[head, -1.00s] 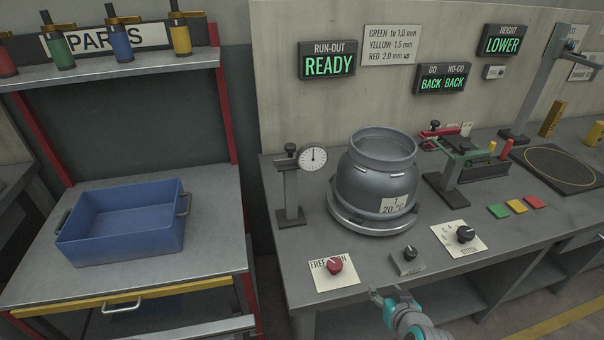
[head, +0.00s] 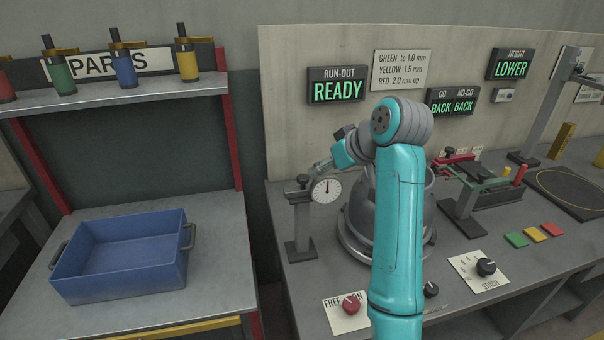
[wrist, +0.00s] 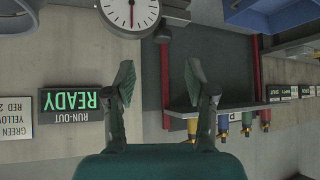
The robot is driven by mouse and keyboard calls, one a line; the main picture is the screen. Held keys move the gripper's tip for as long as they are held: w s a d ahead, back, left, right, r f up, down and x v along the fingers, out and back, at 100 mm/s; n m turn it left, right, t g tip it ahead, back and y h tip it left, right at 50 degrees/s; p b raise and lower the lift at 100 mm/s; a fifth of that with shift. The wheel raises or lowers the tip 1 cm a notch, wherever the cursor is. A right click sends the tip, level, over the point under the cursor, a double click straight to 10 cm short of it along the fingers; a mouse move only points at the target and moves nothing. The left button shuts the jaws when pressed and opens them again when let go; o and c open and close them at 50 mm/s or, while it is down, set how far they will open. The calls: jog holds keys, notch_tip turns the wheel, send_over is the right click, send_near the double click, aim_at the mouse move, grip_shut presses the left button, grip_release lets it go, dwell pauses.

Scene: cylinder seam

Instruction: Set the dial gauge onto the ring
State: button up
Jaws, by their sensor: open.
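The dial gauge (head: 327,190) has a round white face and sits on a grey stand (head: 303,228) at the left of the bench. In the wrist view its face (wrist: 130,12) is at the top edge, partly cut off. My gripper (head: 318,168) is just above and behind the gauge in the head view. In the wrist view my gripper (wrist: 160,82) is open, with nothing between its fingers. The grey cylinder (head: 357,220) stands right of the gauge on a round base. My arm hides most of it, including much of its top ring.
The run-out board (head: 337,86) reads READY on the wall behind. A red knob (head: 351,307) sits on a plate at the bench front. A blue bin (head: 120,262) stands on the left table. A small clamp fixture (head: 480,190) stands to the right.

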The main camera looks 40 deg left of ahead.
aim_at(304, 177)
jog(key=x, duration=1)
jog(key=shift+a, duration=0.5)
grip_shut()
jog(key=shift+d, duration=0.1)
